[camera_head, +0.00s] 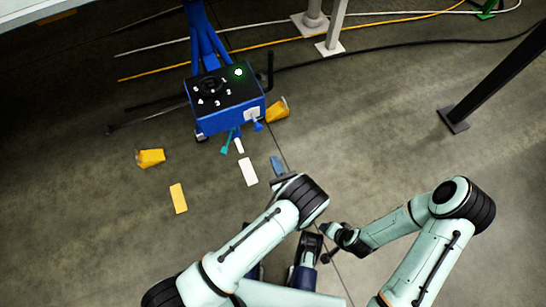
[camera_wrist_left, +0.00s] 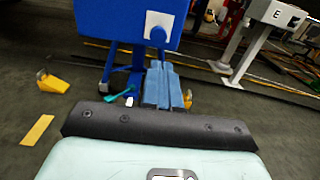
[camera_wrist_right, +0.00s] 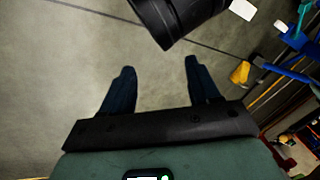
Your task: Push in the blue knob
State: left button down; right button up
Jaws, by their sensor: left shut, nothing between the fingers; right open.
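The blue knob (camera_head: 258,126) sticks out of a white plate (camera_head: 252,113) on the side of a blue box (camera_head: 215,122) with a black top. In the left wrist view the knob (camera_wrist_left: 158,35) stands just above and beyond my fingertips, with a gap between. My left gripper (camera_head: 277,165) is shut and empty, its blue fingers (camera_wrist_left: 157,84) side by side and pointing toward the box. My right gripper (camera_head: 325,242) is open and empty, well away from the box; its spread fingers show in the right wrist view (camera_wrist_right: 160,75).
Yellow wedges (camera_head: 150,158) (camera_head: 277,109), a yellow strip (camera_head: 179,198) and a white strip (camera_head: 248,171) lie on the floor near the box. A dark post (camera_head: 495,77) stands at the right. Cables (camera_head: 330,64) run behind the box.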

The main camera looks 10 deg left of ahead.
pick_arm(q)
jog(key=b, duration=0.2)
send_near(259, 129)
jog(key=x, duration=0.5)
jog(key=shift+w+f, duration=0.2)
jog(key=shift+f, duration=0.05)
jog(key=shift+x, duration=0.75)
pick_arm(e)
jog(key=shift+w+d+f, duration=0.25)
jog(key=shift+d+f, duration=0.1)
jog(key=shift+f, duration=0.4)
jog(key=shift+w+d+f, duration=0.2)
jog(key=shift+d+f, duration=0.15)
jog(key=shift+f, duration=0.35)
pick_arm(q)
jog(key=b+x, duration=0.1)
jog(key=x, duration=0.2)
jog(key=shift+w+a, duration=0.25)
jog(key=shift+w, duration=0.05)
jog(key=shift+r, duration=0.2)
pick_arm(e)
jog(key=s, duration=0.1)
jog(key=s+f, duration=0.2)
jog(key=shift+d+f+g, duration=0.25)
jog(key=shift+g, duration=0.15)
